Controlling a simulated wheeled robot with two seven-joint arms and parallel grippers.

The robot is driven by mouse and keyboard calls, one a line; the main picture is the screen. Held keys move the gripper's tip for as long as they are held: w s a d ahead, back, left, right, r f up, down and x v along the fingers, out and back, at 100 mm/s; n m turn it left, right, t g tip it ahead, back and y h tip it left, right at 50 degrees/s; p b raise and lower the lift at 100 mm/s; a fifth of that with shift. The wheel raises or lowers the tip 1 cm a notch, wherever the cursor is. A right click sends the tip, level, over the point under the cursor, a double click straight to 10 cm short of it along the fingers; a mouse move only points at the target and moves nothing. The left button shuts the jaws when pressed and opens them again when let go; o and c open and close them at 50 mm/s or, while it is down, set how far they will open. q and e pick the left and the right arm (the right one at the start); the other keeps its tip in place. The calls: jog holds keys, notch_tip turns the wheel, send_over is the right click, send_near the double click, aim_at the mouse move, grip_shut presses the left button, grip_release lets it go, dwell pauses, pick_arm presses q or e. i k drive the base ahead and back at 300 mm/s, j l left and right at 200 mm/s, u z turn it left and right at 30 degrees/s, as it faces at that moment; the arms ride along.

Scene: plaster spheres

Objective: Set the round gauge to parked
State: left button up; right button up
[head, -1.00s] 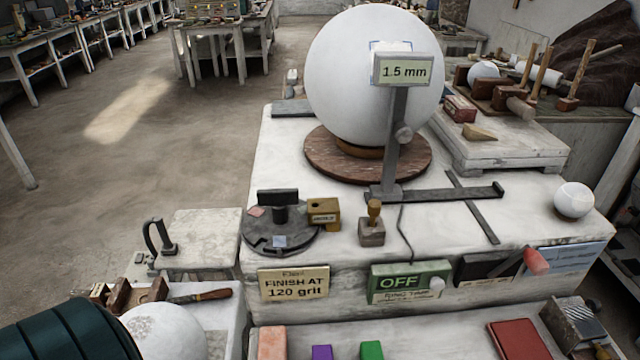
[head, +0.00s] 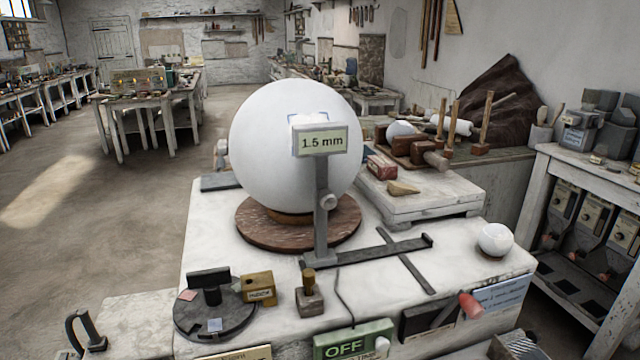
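The gauge (head: 321,190) is a grey post with a display (head: 321,141) reading "1.5 mm" and a round knob (head: 328,202) partway up. Its foot joins a dark flat bar (head: 385,249) on the white bench. It stands in front of a large white plaster sphere (head: 270,125), which rests on a round brown turntable (head: 255,229). I cannot tell whether the gauge touches the sphere. A green panel (head: 352,340) on the bench front reads "OFF", its lower part cut off by the frame. Neither gripper is in view.
A dark round plate (head: 215,310), a brass block (head: 259,288) and a wooden-handled stamp (head: 309,294) sit at the front left. A small white sphere (head: 495,239) sits at the right corner. A red-tipped tool (head: 470,305) juts from the front. Floor at the left is clear.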

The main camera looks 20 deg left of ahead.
aim_at(319, 141)
jog(key=l+u, duration=0.1)
jog(key=l, duration=0.4)
jog(key=k+l+u, duration=0.1)
jog(key=l, duration=0.45)
jog(key=k+l+u, duration=0.1)
jog(key=l, duration=0.4)
jog(key=k, duration=0.1)
